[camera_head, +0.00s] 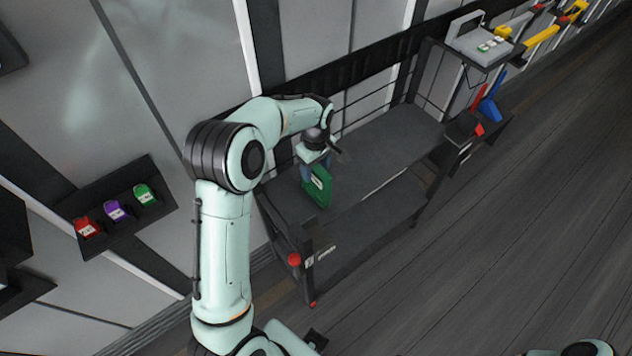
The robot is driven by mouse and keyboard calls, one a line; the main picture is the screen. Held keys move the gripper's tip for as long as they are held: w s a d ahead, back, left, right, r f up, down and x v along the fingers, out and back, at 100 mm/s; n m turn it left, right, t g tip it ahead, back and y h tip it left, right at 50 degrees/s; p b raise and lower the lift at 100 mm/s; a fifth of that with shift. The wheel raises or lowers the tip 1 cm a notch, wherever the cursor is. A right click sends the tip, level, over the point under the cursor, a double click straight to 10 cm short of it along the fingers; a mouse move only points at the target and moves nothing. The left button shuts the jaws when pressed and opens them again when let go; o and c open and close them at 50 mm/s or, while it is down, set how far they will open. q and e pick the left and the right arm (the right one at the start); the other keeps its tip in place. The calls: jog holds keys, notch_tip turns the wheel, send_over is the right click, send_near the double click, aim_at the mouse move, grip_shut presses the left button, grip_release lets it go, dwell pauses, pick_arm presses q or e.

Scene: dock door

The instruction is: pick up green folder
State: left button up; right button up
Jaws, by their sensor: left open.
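The green folder (319,187) stands upright near the left end of the dark cart's top shelf (385,137). A small pale label shows on it. My left arm reaches in from the bottom, and my left gripper (314,166) is directly above the folder, at its upper edge. Its jaws are open. The wrist partly hides the fingertips, and I cannot tell whether they touch the folder. My right gripper does not show.
A wall shelf (128,232) at left holds red, purple and green labelled items. The cart's red-knobbed corner (294,259) is near my arm. The floor at right is clear.

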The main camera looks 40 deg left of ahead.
pick_arm(q)
jog(key=shift+f, duration=0.45)
jog(key=shift+c, duration=0.3)
grip_shut()
jog(key=shift+r, duration=0.15)
